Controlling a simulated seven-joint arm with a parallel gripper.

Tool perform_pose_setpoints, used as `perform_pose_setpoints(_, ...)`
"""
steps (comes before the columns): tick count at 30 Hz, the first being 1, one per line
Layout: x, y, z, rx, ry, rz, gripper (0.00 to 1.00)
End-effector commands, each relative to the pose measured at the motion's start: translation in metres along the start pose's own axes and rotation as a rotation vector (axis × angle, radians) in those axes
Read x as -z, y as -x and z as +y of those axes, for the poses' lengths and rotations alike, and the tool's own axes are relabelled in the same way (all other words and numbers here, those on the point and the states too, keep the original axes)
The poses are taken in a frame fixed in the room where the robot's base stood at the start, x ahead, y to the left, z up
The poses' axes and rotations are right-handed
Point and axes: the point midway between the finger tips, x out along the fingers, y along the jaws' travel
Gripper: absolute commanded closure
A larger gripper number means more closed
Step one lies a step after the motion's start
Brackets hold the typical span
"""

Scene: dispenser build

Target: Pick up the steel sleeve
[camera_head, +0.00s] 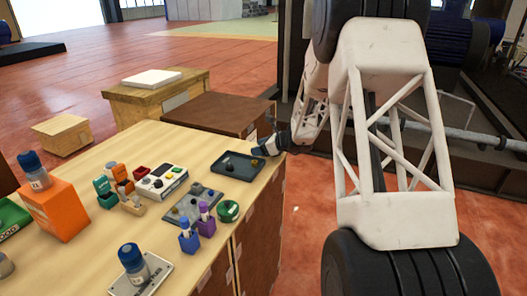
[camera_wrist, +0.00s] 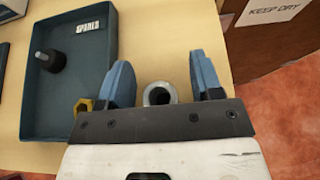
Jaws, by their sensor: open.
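The steel sleeve (camera_wrist: 160,94) is a grey ring with a dark hole, seen from above in the wrist view. It lies between the two blue fingers of my gripper (camera_wrist: 163,78), with gaps on both sides. The gripper is open and not touching it. Its lower edge is hidden by the gripper's dark front plate. In the head view my gripper (camera_head: 266,147) is at the right end of the dark tray (camera_head: 228,176); I cannot make out the sleeve there.
The tray (camera_wrist: 60,125) holds a black knobbed part (camera_wrist: 50,61); a yellow hexagonal piece (camera_wrist: 83,106) shows beside the left finger. A charcoal plate (camera_head: 181,211), a green round item (camera_head: 228,211) and purple-topped holders (camera_head: 206,226) stand nearby. The table edge is close on the right.

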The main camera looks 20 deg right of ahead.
Motion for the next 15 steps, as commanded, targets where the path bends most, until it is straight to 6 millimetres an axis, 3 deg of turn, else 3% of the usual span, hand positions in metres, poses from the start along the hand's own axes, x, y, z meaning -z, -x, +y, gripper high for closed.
perform_pose_setpoints(11,0.0001,0.0001,0.0000,0.000,0.000,0.000,0.41)
perform_pose_setpoints(15,0.0001,0.0001,0.0000,0.000,0.000,0.000,0.60)
